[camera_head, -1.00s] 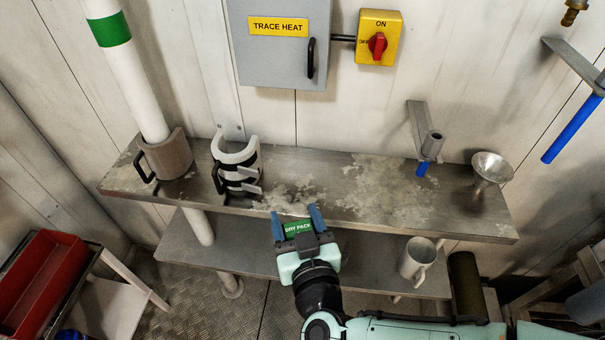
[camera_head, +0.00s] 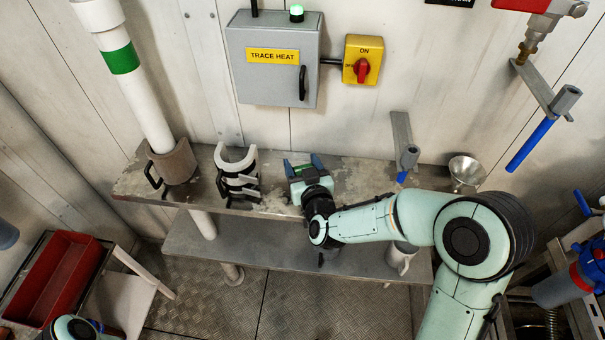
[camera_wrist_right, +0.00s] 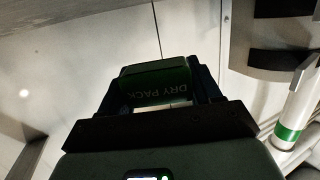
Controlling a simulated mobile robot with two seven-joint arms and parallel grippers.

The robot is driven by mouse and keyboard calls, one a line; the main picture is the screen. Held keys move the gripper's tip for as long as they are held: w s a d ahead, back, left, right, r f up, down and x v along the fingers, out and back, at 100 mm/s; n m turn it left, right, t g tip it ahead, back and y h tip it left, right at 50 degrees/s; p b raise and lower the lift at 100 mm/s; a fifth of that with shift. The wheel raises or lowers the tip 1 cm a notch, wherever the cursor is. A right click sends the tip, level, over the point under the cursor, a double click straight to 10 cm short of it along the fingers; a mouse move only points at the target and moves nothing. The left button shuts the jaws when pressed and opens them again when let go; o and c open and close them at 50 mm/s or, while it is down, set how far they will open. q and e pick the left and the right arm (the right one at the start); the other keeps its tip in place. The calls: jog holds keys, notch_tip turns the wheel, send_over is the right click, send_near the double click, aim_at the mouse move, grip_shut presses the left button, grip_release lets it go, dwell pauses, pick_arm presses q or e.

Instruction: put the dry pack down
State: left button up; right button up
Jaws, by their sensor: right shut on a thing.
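The dry pack is a small green block with white lettering; in the wrist view it (camera_wrist_right: 155,82) sits between the two fingers. My right gripper (camera_head: 303,161) is shut on it, and in the head view the pack (camera_head: 304,169) shows only as a little green between the blue fingers. The gripper is at the upper metal shelf (camera_head: 345,180), right of the black-and-white clamps. I cannot tell whether the pack touches the shelf. My left gripper is not in view; a part of my left arm shows at the bottom left.
White and black pipe clamps (camera_head: 237,177) stand left of my right gripper, beside a brown pipe socket (camera_head: 173,164). A metal funnel (camera_head: 467,172) stands at the shelf's right end. A mug (camera_head: 400,258) is on the lower shelf.

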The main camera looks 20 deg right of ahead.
notch_tip(320, 180, down, 5)
jog(key=shift+w+d+r, duration=0.1)
jog(key=shift+w+d, duration=0.1)
jog(key=shift+w, duration=0.15)
jog(key=shift+f+b, duration=0.3)
jog(key=shift+b, duration=0.05)
jog(key=o, duration=1.1)
jog(key=shift+c, duration=0.2)
